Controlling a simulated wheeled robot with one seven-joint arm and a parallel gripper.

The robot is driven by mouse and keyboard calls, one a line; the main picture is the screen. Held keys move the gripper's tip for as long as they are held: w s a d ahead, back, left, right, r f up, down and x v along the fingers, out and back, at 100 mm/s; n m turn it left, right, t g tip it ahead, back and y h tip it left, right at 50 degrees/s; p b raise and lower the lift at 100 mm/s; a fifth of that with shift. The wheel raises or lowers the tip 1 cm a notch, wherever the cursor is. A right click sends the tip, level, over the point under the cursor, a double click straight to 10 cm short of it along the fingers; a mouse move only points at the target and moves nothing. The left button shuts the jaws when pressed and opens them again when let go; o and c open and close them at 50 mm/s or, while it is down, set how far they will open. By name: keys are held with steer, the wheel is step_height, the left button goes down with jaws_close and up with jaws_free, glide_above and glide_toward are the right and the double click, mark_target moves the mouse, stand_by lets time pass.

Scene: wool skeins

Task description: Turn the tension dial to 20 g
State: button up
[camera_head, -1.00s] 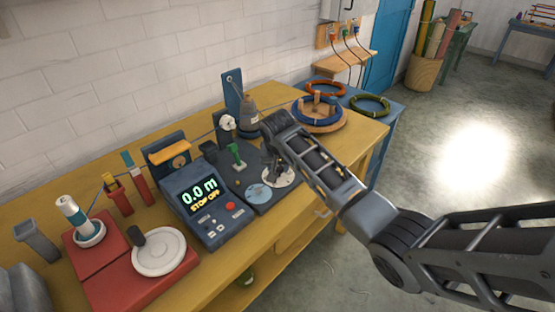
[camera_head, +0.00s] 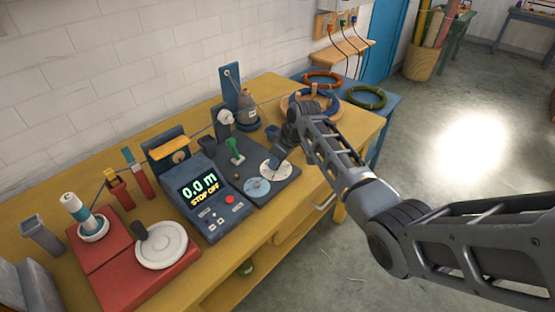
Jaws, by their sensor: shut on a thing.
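The tension dial (camera_head: 274,171) is a pale round scale on the dark base plate at the bench's right part. My gripper (camera_head: 280,156) reaches down over the back right of the dial, shut on the dial's knob. The fingers and knob are small and dark, so the exact grip and the pointer's reading cannot be made out. A second, bluish disc (camera_head: 257,188) lies just left of the dial. The meter console (camera_head: 205,200) left of it shows "0.0 m" and "STOP OFF".
A green-handled lever (camera_head: 235,152) and a grey cone-shaped piece (camera_head: 246,114) stand behind the dial. A red base (camera_head: 127,270) with a white round plate (camera_head: 160,244) is at the left. Coloured rings (camera_head: 366,97) lie on the blue table.

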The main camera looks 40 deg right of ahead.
steer(key=n+y+b, duration=0.1)
steer(key=n, duration=0.1)
steer(key=n+y+b, duration=0.1)
steer(key=n, duration=0.2)
steer(key=shift+w+d+f+g+b, duration=0.1)
steer(key=shift+w+d+g+b, duration=0.1)
steer(key=shift+g+b, duration=0.15)
steer(key=shift+n+g+y+b, duration=0.45)
steer(key=shift+n+b, duration=0.45)
steer(key=shift+n, duration=0.9)
steer(key=o, duration=1)
steer(key=shift+b+v, duration=0.35)
steer(key=shift+v, duration=3.7)
